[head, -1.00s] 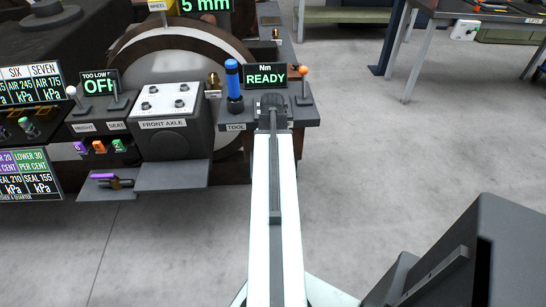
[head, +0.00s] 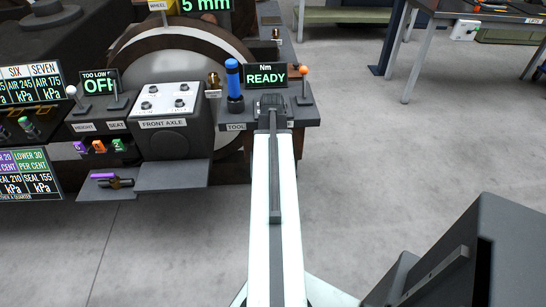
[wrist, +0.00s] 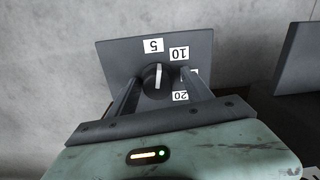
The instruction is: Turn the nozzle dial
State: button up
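The nozzle dial (wrist: 158,78) is a round black knob with a white pointer line on a dark grey plate (wrist: 118,58). The plate carries white labels 5, 10 and 20, and one label partly hidden by a finger. The pointer is near upright in the wrist view, between 5 and 10. My gripper (wrist: 160,80) has one finger on each side of the dial and looks open; whether the fingers touch the knob is unclear. In the head view my gripper (head: 272,103) is at the tool console, below the READY display (head: 265,76), and hides the dial.
A blue-handled tool (head: 233,85) stands close left of my gripper, and an orange-tipped lever (head: 304,82) close right. The FRONT AXLE box (head: 163,138) is further left. A workbench (head: 480,12) stands at the back right. Open floor (head: 400,150) lies to the right.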

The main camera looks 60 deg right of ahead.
jog(key=shift+d, duration=0.1)
jog(key=shift+r, duration=0.15)
notch_tip(320, 180, up, 8)
jog(key=p, duration=0.8)
jog(key=shift+f, duration=0.25)
